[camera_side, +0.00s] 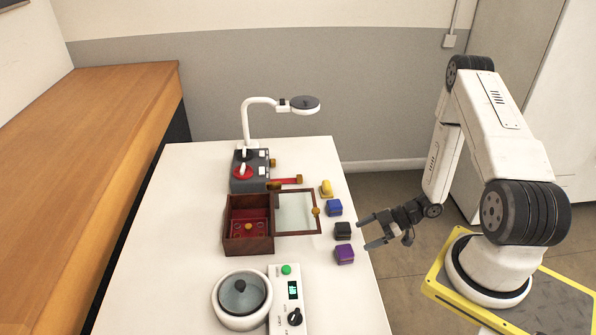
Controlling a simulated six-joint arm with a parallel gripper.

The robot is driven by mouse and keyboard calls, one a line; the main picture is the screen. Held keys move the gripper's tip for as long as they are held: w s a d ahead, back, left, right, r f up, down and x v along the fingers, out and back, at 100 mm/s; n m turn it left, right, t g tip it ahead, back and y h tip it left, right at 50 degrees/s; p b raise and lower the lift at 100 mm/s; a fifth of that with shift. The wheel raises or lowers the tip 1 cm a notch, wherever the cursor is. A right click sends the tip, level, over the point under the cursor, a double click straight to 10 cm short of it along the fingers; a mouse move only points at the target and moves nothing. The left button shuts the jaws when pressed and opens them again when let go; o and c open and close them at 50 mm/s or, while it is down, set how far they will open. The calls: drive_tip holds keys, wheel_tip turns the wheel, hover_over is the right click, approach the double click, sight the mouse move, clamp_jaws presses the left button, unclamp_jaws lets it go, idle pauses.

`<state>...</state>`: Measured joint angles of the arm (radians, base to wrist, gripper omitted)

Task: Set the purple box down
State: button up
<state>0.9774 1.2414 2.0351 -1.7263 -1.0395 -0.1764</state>
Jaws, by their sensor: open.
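The purple box (344,254) rests on the white table near its right edge, in front of the black box. My gripper (366,231) is open and empty at the table's right edge. Its fingers point left, just to the right of the black and purple boxes. It appears apart from the purple box.
A black box (343,230), a blue box (334,207) and a yellow object (326,188) line the right edge. A wooden case (235,247) with its glass lid open, a lidded pot (240,318), a control panel (279,304) and a lamp (262,100) stand on the table (180,220). The left side is clear.

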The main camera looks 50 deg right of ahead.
drive_tip(key=w+d+r+h, duration=0.1)
drive_tip(key=w, duration=0.1)
drive_tip(key=w+r+m+g+h, duration=0.1)
drive_tip(key=w+r+h, duration=0.1)
drive_tip(key=w, duration=0.1)
drive_tip(key=w+d+r+h, duration=0.1)
drive_tip(key=w+r+h, duration=0.1)
drive_tip(key=shift+w+d+r+m, duration=0.15)
drive_tip(key=shift+d+m, duration=0.15)
drive_tip(key=shift+m, duration=0.1)
drive_tip(key=a+r+m+g+h, duration=0.3)
drive_tip(key=a+r+m+h, duration=0.3)
drive_tip(key=r, duration=0.7)
drive_tip(key=s+a+r+m+g+y, duration=0.1)
drive_tip(key=s+a+r, duration=0.3)
drive_tip(key=a, duration=0.5)
drive_tip(key=shift+s+a+r+m+g+y, duration=0.2)
drive_tip(key=shift+s+m+g+y, duration=0.25)
drive_tip(key=shift+s, duration=0.55)
